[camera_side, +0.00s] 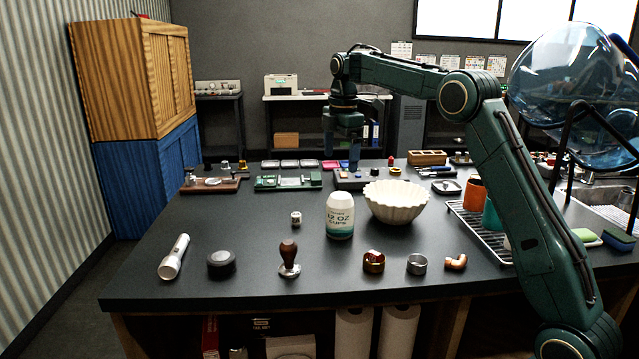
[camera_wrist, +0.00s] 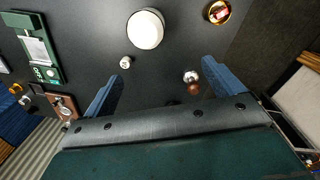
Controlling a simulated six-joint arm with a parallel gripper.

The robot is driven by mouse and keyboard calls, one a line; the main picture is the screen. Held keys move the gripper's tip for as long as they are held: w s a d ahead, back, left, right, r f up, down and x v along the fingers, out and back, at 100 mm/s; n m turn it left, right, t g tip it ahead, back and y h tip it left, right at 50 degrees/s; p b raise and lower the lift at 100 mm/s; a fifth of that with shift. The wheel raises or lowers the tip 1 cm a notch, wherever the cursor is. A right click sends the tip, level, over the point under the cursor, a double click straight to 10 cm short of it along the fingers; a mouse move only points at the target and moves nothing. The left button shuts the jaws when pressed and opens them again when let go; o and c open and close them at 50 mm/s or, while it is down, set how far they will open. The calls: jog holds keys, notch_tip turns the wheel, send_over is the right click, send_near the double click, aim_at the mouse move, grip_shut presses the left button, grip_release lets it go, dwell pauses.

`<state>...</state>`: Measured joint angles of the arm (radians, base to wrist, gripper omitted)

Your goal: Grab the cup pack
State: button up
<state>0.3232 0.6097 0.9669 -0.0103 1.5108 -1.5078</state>
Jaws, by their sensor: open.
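The cup pack (camera_side: 340,216) is a white and teal cylinder marked "12 OZ CUPS", standing upright on the dark counter. In the wrist view its round white top (camera_wrist: 145,29) is seen from above, beyond the fingers near the top edge. My gripper (camera_side: 342,150) hangs pointing down above the counter, and in the side view it appears above and behind the pack. The gripper's blue fingers (camera_wrist: 160,76) are spread wide with nothing held between them. The pack is apart from both fingers.
A fluted white bowl (camera_side: 396,203) stands close right of the pack. A small white-topped item (camera_side: 296,218) is on its left. A tamper (camera_side: 289,260), copper ring (camera_side: 373,262) and steel ring (camera_side: 417,264) stand in front. A green board (camera_side: 288,182) lies behind.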

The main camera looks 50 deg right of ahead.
aim_at(340, 194)
jog(key=shift+n+g, duration=0.3)
jog(key=shift+n, duration=0.5)
jog(key=w+d+f, duration=0.1)
jog(key=f, duration=0.1)
jog(key=w+d+f, duration=0.1)
jog(key=d, duration=0.1)
jog(key=shift+w+d+f, duration=0.1)
jog(key=shift+w+f, duration=0.1)
jog(key=shift+f, duration=0.15)
jog(key=shift+f, duration=0.1)
jog(key=shift+f, duration=4.2)
jog(key=shift+f, duration=0.1)
jog(key=shift+s+d+f, duration=0.1)
jog(key=shift+d+f, duration=0.05)
jog(key=shift+f, duration=2.35)
jog(key=c, duration=1.1)
jog(key=shift+c, duration=0.3)
